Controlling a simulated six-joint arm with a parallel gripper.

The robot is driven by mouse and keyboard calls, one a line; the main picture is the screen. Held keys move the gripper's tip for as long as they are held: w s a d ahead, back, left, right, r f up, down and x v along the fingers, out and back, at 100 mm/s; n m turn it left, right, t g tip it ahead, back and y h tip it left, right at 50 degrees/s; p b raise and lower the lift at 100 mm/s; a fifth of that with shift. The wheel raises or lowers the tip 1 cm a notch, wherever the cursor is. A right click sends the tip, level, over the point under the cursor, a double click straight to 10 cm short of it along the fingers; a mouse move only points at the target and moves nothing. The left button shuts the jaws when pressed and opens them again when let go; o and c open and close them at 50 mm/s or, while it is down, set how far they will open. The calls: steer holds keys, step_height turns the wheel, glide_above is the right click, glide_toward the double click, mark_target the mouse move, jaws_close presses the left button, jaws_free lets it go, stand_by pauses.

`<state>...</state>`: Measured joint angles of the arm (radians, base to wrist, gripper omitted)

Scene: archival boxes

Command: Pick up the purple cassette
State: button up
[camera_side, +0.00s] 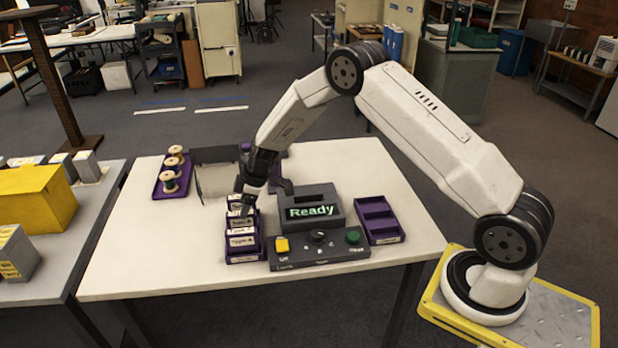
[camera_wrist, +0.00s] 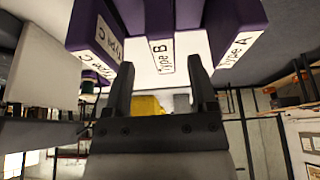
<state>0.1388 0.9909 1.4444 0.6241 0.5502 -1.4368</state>
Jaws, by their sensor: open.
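In the side view, a purple holder (camera_side: 244,258) carries several cassettes with white labels, left of the console. In the wrist view, a purple block labelled Type C (camera_wrist: 88,28) is at left, and a purple block labelled Type A (camera_wrist: 238,18) is at right. I cannot tell which one the task's cassette is. My gripper (camera_side: 264,192) is open at the holder's far end. In the wrist view its fingers (camera_wrist: 160,68) stand apart below the Type B label, with nothing visibly held.
A grey console (camera_side: 315,212) reading "Ready" stands right of the holder, with a yellow button and controls in front. An empty purple tray (camera_side: 379,219) lies to its right. A purple tray (camera_side: 163,190) with spools lies at back left. The front left of the white table (camera_side: 150,265) is clear.

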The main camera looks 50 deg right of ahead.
mark_target(243, 225)
steer(key=shift+f, duration=0.15)
steer(key=shift+a+x, duration=0.2)
steer(key=shift+x, duration=2.25)
steer(key=shift+s, duration=0.1)
jaws_close()
